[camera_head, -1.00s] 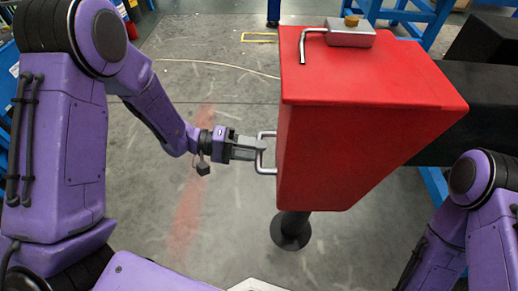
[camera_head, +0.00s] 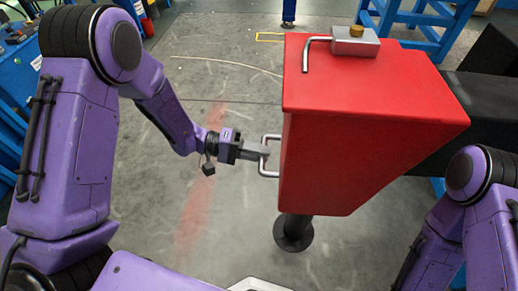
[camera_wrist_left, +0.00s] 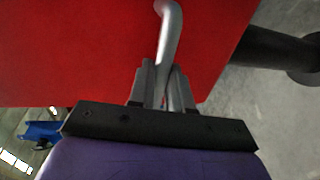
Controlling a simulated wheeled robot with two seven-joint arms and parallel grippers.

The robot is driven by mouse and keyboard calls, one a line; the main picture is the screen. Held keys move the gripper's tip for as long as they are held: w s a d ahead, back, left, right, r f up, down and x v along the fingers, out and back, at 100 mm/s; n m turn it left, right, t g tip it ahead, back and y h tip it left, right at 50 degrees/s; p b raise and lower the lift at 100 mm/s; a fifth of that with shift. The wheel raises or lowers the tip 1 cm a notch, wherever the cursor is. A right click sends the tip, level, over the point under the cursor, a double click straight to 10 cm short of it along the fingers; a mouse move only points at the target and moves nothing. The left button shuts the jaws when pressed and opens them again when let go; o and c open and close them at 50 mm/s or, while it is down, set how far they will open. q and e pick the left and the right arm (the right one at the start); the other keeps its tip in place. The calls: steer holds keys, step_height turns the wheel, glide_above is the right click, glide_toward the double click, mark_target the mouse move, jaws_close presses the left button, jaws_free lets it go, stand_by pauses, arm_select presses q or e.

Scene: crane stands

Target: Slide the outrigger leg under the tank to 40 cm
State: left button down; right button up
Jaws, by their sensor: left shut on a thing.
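The red tank (camera_head: 365,145) stands right of centre in the head view, with a metal handle (camera_head: 267,171) on its left side. My left gripper (camera_head: 262,153) is shut on that handle. In the left wrist view the fingers (camera_wrist_left: 163,85) close around the silver handle bar (camera_wrist_left: 170,30) against the red face (camera_wrist_left: 80,50). Below the tank a black leg with a round foot (camera_head: 293,235) meets the floor; the leg also shows in the left wrist view (camera_wrist_left: 262,47). My right gripper is out of view; only part of that arm shows at the lower right.
A metal block with a bent lever (camera_head: 350,42) sits on top of the tank. A black beam (camera_head: 490,95) runs behind it to the right. Blue stands (camera_head: 420,18) are at the back. The grey floor (camera_head: 150,215) left of the tank is clear, with a faded red stripe.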

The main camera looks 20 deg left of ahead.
arm_select(q)
steer(key=shift+s+a+f, duration=0.15)
steer(key=shift+s+a, duration=0.1)
steer(key=shift+a, duration=0.5)
steer(key=c, duration=1.5)
jaws_free()
steer(key=o, duration=0.4)
steer(key=shift+d, duration=0.2)
steer(key=b+v, duration=0.1)
steer(key=v, duration=0.8)
steer(key=shift+a, duration=0.4)
